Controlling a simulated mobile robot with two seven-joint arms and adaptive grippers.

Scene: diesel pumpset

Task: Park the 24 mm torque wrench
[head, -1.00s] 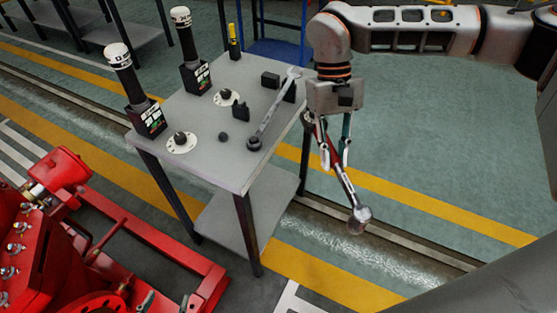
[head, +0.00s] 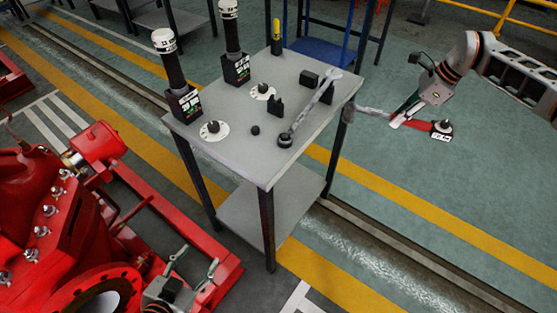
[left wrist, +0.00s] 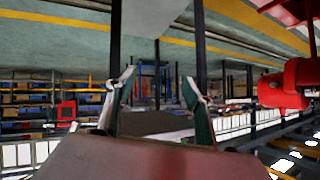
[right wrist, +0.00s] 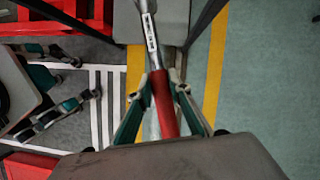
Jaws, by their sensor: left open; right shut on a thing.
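My right gripper (head: 398,118) is shut on the red handle (head: 418,124) of a torque wrench, out past the right side of the grey table (head: 215,150). The wrench lies roughly level. Its silver shaft (head: 374,111) points left toward the table edge, and a tag reading 24 (head: 440,137) is at its handle end. In the right wrist view the red handle (right wrist: 163,105) sits between the fingers, with the shaft above. My left gripper (head: 197,262) is open and empty over the red machine. In the left wrist view its fingers (left wrist: 158,88) are apart.
A silver wrench (head: 310,105) lies across the table by black blocks (head: 276,106). Two white-capped black tools (head: 174,70) stand in labelled bases. White discs with black knobs (head: 213,130) and a yellow-handled item (head: 276,36) are also there. The red pumpset (head: 40,215) fills the lower left.

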